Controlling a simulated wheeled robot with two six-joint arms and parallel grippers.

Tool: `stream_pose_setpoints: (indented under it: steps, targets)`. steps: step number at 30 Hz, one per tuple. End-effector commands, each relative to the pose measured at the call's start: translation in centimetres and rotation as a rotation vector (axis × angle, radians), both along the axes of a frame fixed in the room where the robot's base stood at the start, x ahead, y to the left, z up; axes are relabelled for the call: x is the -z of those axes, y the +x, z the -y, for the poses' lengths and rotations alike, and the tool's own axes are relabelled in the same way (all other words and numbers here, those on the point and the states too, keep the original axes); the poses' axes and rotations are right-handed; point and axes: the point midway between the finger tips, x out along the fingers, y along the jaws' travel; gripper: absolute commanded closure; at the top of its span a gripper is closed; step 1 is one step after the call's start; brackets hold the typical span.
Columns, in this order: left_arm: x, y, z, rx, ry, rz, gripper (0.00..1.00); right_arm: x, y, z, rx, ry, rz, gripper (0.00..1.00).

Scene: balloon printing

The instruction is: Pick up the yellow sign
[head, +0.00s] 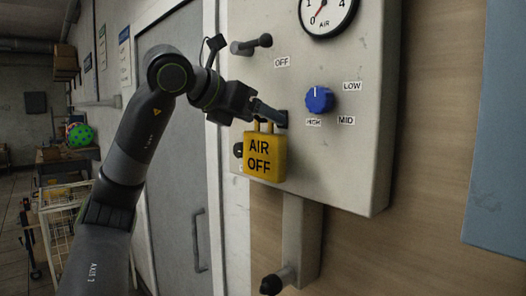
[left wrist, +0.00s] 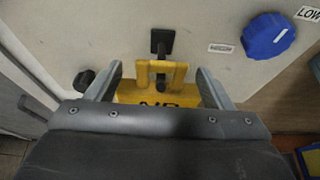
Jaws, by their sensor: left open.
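The yellow sign (head: 264,157) reads "AIR OFF" and hangs by its handle on the front of the pale control panel. In the left wrist view the sign's handle (left wrist: 180,76) loops around a dark peg (left wrist: 162,42), and its lower part is hidden by my gripper body. My left gripper (head: 268,116) is at the top of the sign. In the left wrist view its two fingers (left wrist: 159,88) are apart, one on each side of the sign. Contact with the sign cannot be seen. My right gripper is not in view.
The panel (head: 340,170) carries a blue knob (head: 319,100) right of the sign, a gauge (head: 327,14) above and a dark lever (head: 252,45). A post with a black-tipped handle (head: 277,281) is below. A grey door (head: 175,160) is behind my arm.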

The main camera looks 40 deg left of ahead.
Motion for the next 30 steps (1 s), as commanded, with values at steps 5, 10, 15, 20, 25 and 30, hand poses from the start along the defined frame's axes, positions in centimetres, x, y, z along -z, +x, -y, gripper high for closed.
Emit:
stream_pose_setpoints:
  steps: [5, 10, 15, 20, 25, 30]
  targets:
    - [0.9, 2.4, 0.4, 0.003, -0.001, -0.004, 0.25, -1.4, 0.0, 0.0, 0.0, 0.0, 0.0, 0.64]
    - [1.4, 3.3, 0.5, 0.001, 0.0, -0.001, 0.25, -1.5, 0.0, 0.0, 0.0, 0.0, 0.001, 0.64]
    - [1.4, 3.3, 0.4, 0.001, 0.0, 0.0, 0.25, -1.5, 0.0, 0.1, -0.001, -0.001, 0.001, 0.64]
    - [1.4, 3.3, 0.4, 0.001, 0.0, 0.0, 0.45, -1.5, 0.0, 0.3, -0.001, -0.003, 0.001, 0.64]
    - [1.4, 3.2, 0.4, 0.001, 0.0, -0.001, 0.67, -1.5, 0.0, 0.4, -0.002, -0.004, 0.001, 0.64]
    - [1.4, 3.2, 0.4, 0.001, 0.0, 0.0, 0.86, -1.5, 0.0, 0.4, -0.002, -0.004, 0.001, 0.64]
